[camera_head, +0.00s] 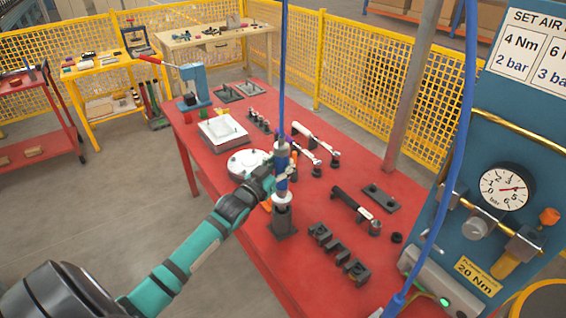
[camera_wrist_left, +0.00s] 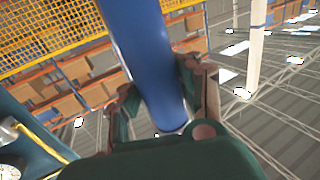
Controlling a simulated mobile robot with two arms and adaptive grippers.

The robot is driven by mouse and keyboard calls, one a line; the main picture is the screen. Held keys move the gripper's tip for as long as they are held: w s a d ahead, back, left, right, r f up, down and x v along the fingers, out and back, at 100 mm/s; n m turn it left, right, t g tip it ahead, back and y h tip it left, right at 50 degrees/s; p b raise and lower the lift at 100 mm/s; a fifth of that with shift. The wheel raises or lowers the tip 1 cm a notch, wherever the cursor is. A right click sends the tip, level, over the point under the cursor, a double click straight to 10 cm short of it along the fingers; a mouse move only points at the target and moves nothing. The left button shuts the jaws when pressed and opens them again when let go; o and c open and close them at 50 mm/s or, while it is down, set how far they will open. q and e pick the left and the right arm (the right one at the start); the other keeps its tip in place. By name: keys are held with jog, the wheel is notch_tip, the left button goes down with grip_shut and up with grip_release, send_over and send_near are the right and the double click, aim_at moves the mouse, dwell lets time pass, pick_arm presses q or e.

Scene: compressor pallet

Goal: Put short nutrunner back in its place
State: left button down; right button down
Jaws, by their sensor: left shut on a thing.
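The short nutrunner (camera_head: 281,150), a blue and silver upright tool, hangs from a blue hose over the red table. My left gripper (camera_head: 279,183) is shut around its body. In the left wrist view the blue nutrunner body (camera_wrist_left: 146,65) runs between the two fingers of my left gripper (camera_wrist_left: 160,100). A dark upright holder (camera_head: 282,220) on a square base stands directly below the tool. The tool's lower end meets the holder's top in the picture; I cannot tell how far it sits inside. My right gripper is not in view.
On the red table (camera_head: 305,195) are a black-handled wrench (camera_head: 350,204), a black notched block rack (camera_head: 340,252), a dark plate (camera_head: 381,197) and a round white part (camera_head: 247,163) behind my gripper. A blue panel with a gauge (camera_head: 504,188) stands right, with another blue hose (camera_head: 449,180).

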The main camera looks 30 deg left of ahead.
pick_arm(q)
jog(key=shift+f+b, duration=0.5)
jog(key=shift+f, duration=0.25)
dwell(0.7)
jog(key=c, duration=1.1)
grip_release()
jog(key=shift+s+f, duration=0.1)
jog(key=shift+f, duration=0.15)
jog(key=s, duration=1.2)
jog(key=shift+r, duration=0.3)
